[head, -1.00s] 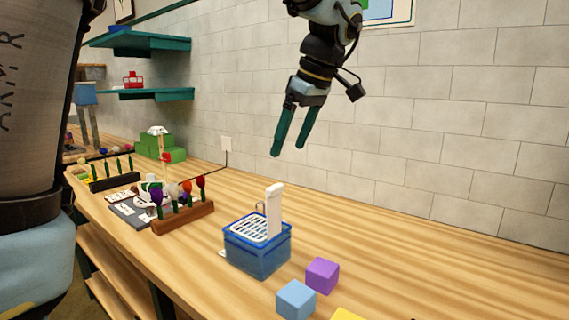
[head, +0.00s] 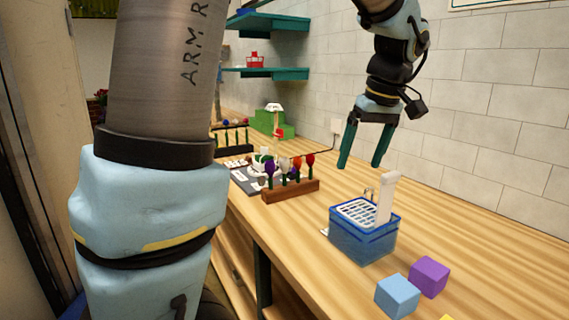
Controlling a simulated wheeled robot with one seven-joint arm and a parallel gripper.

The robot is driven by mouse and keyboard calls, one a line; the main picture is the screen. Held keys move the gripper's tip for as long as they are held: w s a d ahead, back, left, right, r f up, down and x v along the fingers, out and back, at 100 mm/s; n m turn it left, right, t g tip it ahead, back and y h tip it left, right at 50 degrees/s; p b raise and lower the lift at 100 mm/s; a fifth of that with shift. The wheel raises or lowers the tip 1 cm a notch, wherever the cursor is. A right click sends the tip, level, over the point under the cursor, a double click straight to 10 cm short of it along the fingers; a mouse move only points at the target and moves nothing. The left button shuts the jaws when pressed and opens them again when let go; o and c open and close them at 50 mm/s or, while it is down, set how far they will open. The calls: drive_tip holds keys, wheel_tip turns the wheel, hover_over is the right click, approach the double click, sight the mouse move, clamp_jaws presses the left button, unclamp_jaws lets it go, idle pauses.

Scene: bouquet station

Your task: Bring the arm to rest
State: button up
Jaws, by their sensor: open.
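My gripper (head: 362,160) hangs in the air at the upper right of the head view, pointing down with its two green fingers apart. It is empty. Nothing touches the fingers. My arm's upper part fills the left of the view and hides part of the counter's left side.
A brown rack with colored flowers (head: 291,190) stands left of the basket. A light blue cube (head: 397,297) and a purple cube (head: 429,277) lie in front. Green shelves (head: 266,73) hang on the wall at the back. The counter (head: 480,240) is clear at right.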

drive_tip(key=s+a+f+m+h, duration=0.1)
drive_tip(key=s+a+f+m, duration=0.1)
drive_tip(key=a+f, duration=0.6)
drive_tip(key=s+a+f+m+h, duration=0.1)
drive_tip(key=s+a+f+m, duration=0.1)
drive_tip(key=a+f, duration=0.6)
drive_tip(key=a, duration=0.7)
drive_tip(key=shift+s+a+g, duration=0.35)
drive_tip(key=shift+a+g, duration=0.05)
drive_tip(key=shift+o, duration=0.4)
